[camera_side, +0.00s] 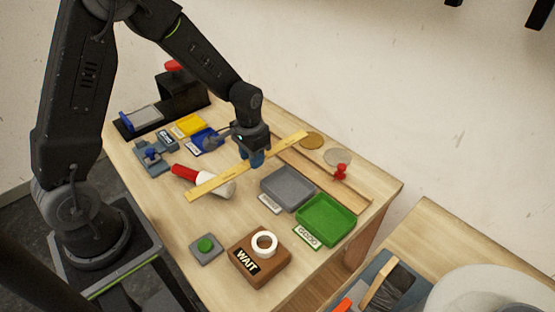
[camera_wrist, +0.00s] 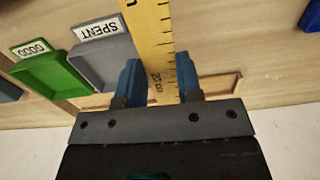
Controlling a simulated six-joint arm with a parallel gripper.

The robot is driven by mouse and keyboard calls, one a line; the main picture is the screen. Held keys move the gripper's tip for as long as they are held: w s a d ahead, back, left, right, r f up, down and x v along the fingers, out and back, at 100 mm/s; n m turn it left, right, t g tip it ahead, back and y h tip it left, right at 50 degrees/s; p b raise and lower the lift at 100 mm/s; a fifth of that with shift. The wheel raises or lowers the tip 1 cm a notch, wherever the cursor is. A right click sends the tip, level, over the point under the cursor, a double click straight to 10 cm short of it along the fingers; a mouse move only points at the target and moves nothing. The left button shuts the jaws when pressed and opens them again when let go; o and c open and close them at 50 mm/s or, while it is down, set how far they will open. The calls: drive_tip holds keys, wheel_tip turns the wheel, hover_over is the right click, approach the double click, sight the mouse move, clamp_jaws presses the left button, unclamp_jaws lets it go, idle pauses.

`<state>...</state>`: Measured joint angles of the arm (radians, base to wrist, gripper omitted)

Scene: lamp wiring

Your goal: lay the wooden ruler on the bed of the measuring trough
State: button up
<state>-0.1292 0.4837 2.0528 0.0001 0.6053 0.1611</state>
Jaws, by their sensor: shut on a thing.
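The wooden ruler (camera_side: 215,184) is yellow with dark markings. My gripper (camera_side: 256,160) is shut on it near its middle, and the ruler seems to be held above the table, slanting from lower left to upper right. In the wrist view the ruler (camera_wrist: 152,30) runs between the two blue fingers of my gripper (camera_wrist: 158,82). The measuring trough looks to be the long, narrow wooden channel (camera_side: 318,180) behind the trays. Part of it shows beyond the fingers in the wrist view (camera_wrist: 226,84), and the ruler and fingers hide some of it.
A grey SPENT tray (camera_side: 287,187) and green GOOD tray (camera_side: 325,219) sit in front of the channel. A red knob (camera_side: 341,171) stands at its right part. A red-and-white cylinder (camera_side: 217,187) lies below the ruler. A WAIT block (camera_side: 260,258) stands in front.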

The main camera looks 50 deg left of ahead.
drive_tip(key=shift+w+a+r+m, duration=0.1)
drive_tip(key=shift+w+r+m, duration=0.05)
drive_tip(key=shift+w+m, duration=0.3)
drive_tip(key=w+a+r+m, duration=0.35)
drive_tip(key=w+m, duration=0.45)
drive_tip(key=m, duration=0.9)
hover_over(308, 168)
wheel_tip(308, 168, down, 5)
drive_tip(key=shift+s+f, duration=0.1)
drive_tip(key=shift+s, duration=0.05)
drive_tip(key=shift+f, duration=2)
drive_tip(key=shift+f, duration=0.6)
drive_tip(key=o, duration=1)
drive_tip(key=shift+r, duration=0.1)
